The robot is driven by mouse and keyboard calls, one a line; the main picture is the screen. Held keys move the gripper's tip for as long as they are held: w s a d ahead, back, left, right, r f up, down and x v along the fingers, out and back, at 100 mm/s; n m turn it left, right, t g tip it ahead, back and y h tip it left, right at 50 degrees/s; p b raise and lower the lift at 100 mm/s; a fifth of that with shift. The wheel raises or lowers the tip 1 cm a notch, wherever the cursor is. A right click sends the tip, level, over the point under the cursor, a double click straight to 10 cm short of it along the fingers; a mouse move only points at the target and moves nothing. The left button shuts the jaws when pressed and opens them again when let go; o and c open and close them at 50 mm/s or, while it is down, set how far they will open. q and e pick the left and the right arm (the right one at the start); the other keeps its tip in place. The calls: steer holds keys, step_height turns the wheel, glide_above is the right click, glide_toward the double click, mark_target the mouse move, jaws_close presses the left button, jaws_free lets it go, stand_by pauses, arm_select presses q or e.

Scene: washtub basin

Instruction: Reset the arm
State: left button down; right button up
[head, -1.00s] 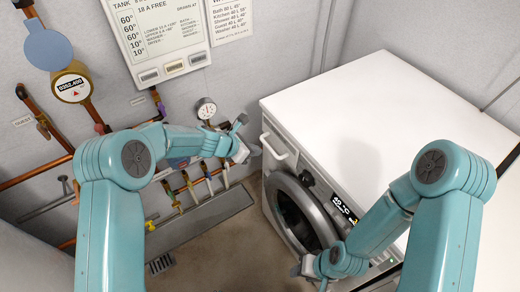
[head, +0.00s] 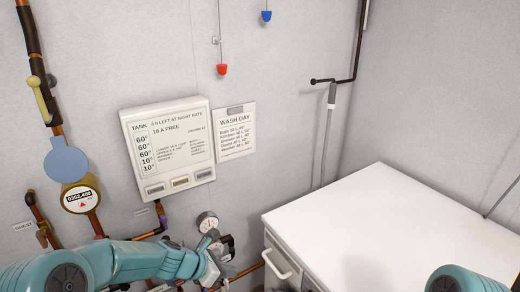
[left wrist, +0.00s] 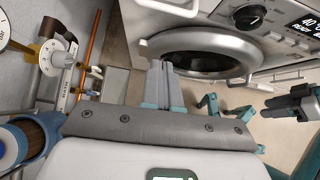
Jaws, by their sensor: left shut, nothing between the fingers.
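My left gripper (head: 212,266) is in the lower left of the head view, close to the pipes and just below the round pressure gauge (head: 207,222). In the left wrist view its two grey fingers (left wrist: 162,82) lie together, shut with nothing between them. They point toward the washing machine's round door (left wrist: 205,58), apart from it as far as I can tell. My right arm shows only as a teal joint at the bottom right of the head view. What looks like my right gripper (left wrist: 288,104) is at the right of the left wrist view; its jaws are unclear.
The white washing machine (head: 390,225) stands at the lower right. A tank panel (head: 168,148) and a wash-day sheet (head: 236,132) are on the wall. A flow meter (head: 81,198) and copper pipes are at the left. Red (head: 222,70) and blue (head: 266,16) pulls hang above.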

arm_select(q)
steer(key=s+f+m+g+y, duration=0.1)
steer(key=s+f+m, duration=0.5)
steer(key=s, duration=0.4)
steer(key=s+a+f+m+g+y, duration=0.1)
steer(key=s+f+m+g, duration=0.1)
steer(key=s+f+m, duration=0.4)
steer(key=s+a+f+m+g+y, duration=0.1)
steer(key=s+f+m, duration=0.4)
steer(key=s+m, duration=0.6)
steer(key=s, duration=0.2)
steer(key=shift+s+f+g, duration=0.3)
steer(key=shift+s+f, duration=0.1)
steer(key=shift+d, duration=0.1)
